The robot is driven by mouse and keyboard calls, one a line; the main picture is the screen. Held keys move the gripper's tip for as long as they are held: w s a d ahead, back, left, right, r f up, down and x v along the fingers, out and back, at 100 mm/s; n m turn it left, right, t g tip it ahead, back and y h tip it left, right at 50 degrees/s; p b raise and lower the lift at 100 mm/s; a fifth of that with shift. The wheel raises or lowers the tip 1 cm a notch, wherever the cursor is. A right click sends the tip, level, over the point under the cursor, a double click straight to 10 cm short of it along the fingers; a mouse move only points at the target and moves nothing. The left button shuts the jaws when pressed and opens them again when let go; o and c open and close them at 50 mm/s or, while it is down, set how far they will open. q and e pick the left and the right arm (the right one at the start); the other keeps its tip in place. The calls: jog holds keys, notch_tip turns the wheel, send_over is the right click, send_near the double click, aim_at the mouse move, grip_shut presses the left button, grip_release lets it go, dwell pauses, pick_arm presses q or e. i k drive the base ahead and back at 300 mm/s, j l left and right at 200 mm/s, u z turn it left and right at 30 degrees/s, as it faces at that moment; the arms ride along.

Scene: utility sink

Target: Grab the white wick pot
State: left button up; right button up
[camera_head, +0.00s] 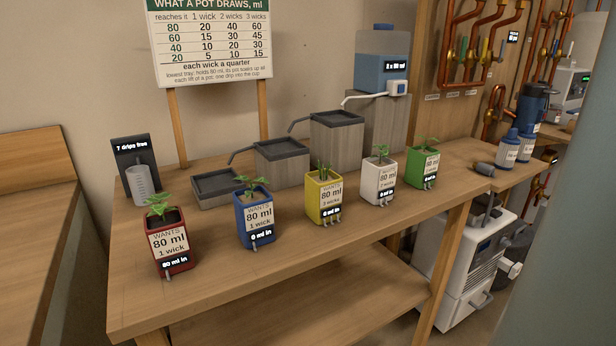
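The white wick pot (379,185) stands upright on the wooden table, between the yellow pot (324,200) on its left and the green pot (422,168) on its right. It holds a small green plant, and its label reads "WANTS 80 ml". A small dark display and short wicks show at its lower front. Neither of my grippers is in view, and nothing touches the white pot.
A red pot (170,243) and a blue pot (254,219) stand farther left. Stepped trays (338,120) and a water tank (381,62) stand behind. Blue bottles (508,148) are at right. The table's front strip is clear. A blurred grey-green surface covers the right edge.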

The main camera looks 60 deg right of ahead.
aim_at(379, 172)
jog(key=z, duration=2.2)
